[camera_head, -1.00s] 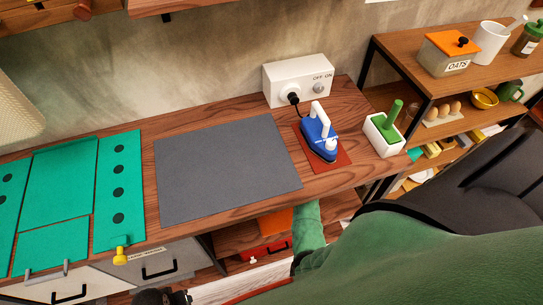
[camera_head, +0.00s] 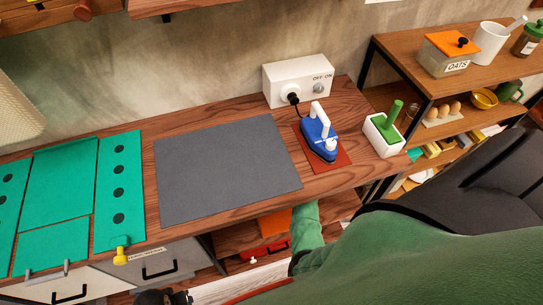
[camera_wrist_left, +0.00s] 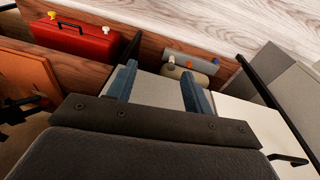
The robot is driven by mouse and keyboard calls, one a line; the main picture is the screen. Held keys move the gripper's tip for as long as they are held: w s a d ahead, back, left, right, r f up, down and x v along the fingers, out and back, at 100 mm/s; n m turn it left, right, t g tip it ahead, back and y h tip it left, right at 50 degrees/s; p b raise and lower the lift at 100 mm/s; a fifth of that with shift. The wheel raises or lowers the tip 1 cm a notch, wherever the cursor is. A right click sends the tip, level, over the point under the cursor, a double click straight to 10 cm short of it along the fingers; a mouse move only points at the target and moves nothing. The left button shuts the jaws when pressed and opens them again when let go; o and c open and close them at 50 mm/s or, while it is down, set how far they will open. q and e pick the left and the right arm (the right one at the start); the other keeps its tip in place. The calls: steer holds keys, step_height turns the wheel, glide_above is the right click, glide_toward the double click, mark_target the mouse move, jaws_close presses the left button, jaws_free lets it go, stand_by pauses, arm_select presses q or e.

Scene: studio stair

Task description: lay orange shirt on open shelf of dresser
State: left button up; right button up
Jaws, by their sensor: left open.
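No orange shirt can be made out for certain. An orange flat patch (camera_head: 275,222) shows under the counter edge; an orange surface also shows at the left of the left wrist view (camera_wrist_left: 28,78). I cannot tell if either is cloth. My left gripper's fingers (camera_wrist_left: 157,87) are apart and empty, above a light grey surface. In the head view only a dark part at the bottom edge may belong to this arm. An open shelf space (camera_head: 232,240) lies under the counter; I cannot tell if it is the dresser's. My right gripper is not in view.
A red case (camera_head: 265,250) sits under the counter, also in the left wrist view (camera_wrist_left: 75,38). Grey drawers (camera_head: 160,264) are left of it. The counter holds a grey mat (camera_head: 225,170) and a blue iron (camera_head: 319,135). A large green surface (camera_head: 430,250) blocks the lower right.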

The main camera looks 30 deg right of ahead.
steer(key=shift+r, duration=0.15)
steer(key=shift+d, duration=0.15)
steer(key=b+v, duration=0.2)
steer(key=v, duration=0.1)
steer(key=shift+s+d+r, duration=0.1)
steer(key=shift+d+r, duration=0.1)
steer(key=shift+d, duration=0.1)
arm_select(q)
step_height(320, 180, up, 7)
steer(key=s+d+b, duration=0.1)
steer(key=b, duration=0.1)
steer(key=shift+d+r+t+h, duration=0.15)
steer(key=shift+d+t+h, duration=0.2)
steer(key=shift+t+h, duration=0.05)
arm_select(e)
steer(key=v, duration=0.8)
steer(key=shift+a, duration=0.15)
arm_select(q)
steer(key=shift+s, duration=0.1)
